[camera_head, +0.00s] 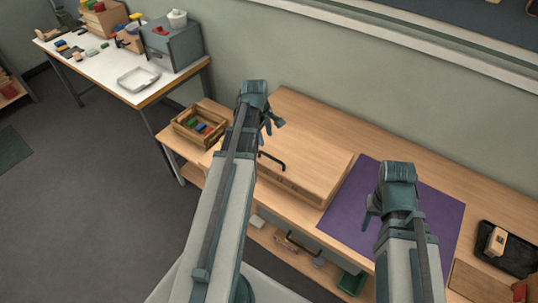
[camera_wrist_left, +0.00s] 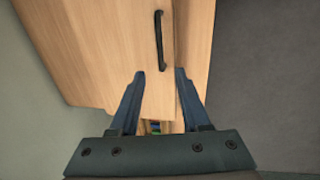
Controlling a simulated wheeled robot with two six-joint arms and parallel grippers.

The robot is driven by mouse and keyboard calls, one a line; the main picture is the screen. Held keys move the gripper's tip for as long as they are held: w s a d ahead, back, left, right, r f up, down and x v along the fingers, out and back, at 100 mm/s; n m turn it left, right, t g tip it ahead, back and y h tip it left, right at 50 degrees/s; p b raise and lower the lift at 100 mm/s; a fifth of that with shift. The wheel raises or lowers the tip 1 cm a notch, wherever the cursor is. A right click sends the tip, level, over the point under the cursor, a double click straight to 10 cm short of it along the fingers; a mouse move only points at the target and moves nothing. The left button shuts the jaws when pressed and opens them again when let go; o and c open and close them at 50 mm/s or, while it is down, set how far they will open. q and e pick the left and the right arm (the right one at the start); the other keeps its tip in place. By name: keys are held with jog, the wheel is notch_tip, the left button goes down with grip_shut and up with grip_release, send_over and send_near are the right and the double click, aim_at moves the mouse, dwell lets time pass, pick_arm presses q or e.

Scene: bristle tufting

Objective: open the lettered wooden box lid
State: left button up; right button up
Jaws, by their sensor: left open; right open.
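A wide, flat wooden box (camera_head: 308,160) lies on the workbench with its lid down. A dark bar handle (camera_head: 272,161) is at its front edge; the handle also shows in the left wrist view (camera_wrist_left: 160,40). I cannot make out lettering on it. My left gripper (camera_head: 272,122) is open over the left part of the box, and its arm hides some of the box. In the left wrist view its open fingers (camera_wrist_left: 160,73) point toward the handle, with nothing between them. My right gripper (camera_head: 371,213) is open above the purple mat, right of the box.
The purple mat (camera_head: 446,208) lies right of the box. A small wooden crate of colored pieces (camera_head: 184,127) stands left of it. A black tray (camera_head: 516,260) is at the far right. A white-topped table (camera_head: 93,76) with a grey cabinet (camera_head: 183,49) stands at the back left.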

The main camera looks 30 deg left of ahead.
aim_at(270, 156)
pick_arm(q)
jog(key=f+b, duration=0.4)
jog(key=w+f+b, duration=0.1)
jog(key=f+b, duration=0.3)
jog(key=w+f+b, duration=0.1)
jog(key=f+b, duration=0.2)
jog(key=f, duration=0.1)
jog(key=shift+w+d+f+b, duration=0.15)
jog(key=shift+w+f+b, duration=0.1)
jog(key=shift+b, duration=0.15)
grip_shut()
dwell(0.9)
